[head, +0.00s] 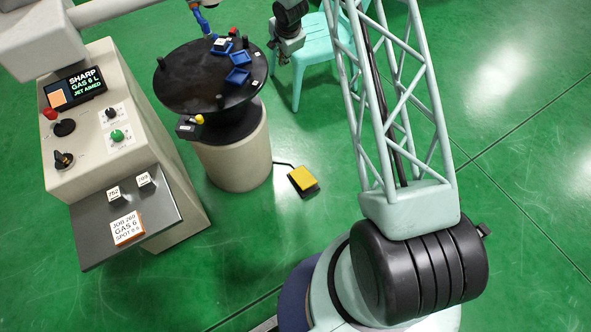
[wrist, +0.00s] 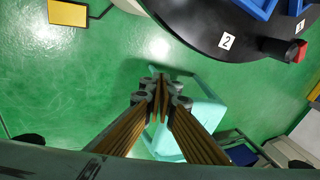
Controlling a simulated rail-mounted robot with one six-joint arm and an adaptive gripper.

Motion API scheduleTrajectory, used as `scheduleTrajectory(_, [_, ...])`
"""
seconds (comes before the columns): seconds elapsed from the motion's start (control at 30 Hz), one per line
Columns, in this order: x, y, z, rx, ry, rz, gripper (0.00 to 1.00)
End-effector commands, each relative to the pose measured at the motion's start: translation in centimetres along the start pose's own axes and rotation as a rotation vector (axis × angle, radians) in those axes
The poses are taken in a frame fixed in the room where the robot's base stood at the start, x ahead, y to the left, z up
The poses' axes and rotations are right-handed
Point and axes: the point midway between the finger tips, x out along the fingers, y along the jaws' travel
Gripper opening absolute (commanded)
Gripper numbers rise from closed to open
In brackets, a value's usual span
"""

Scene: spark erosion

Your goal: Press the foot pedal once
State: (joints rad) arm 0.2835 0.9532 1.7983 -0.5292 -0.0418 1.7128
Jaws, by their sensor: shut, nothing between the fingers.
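The foot pedal (head: 302,180) has a yellow top on a dark base. It lies on the green floor just right of the round pedestal, with a black cable running to it. In the wrist view the pedal (wrist: 68,12) shows at the upper left, cut by the top edge. My gripper (head: 283,58) hangs high at the top of the head view, right of the round table and in front of the chair, well apart from the pedal. In the wrist view my gripper (wrist: 160,82) has its fingers together with nothing between them.
A black round table (head: 185,90) with blue trays (head: 237,76) stands on a beige pedestal (head: 235,150) left of the pedal. A turquoise chair (head: 318,48) stands behind my gripper. A control console (head: 100,140) is at the left. The floor right of the pedal is clear.

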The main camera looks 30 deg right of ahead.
Motion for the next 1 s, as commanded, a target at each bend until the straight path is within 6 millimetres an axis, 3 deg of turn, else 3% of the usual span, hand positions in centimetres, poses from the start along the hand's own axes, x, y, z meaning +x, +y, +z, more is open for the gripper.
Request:
scheduleTrajectory(0.03, [1.6, 0.7, 0.0, 0.016, -0.005, 0.002, 0.00])
scheduleTrajectory(0.3, [8.5, 3.4, 0.4, 0.110, -0.031, -0.002, 0.00])
scheduleTrajectory(1.0, [25.3, 12.9, 3.0, 0.365, -0.116, -0.003, 0.00])
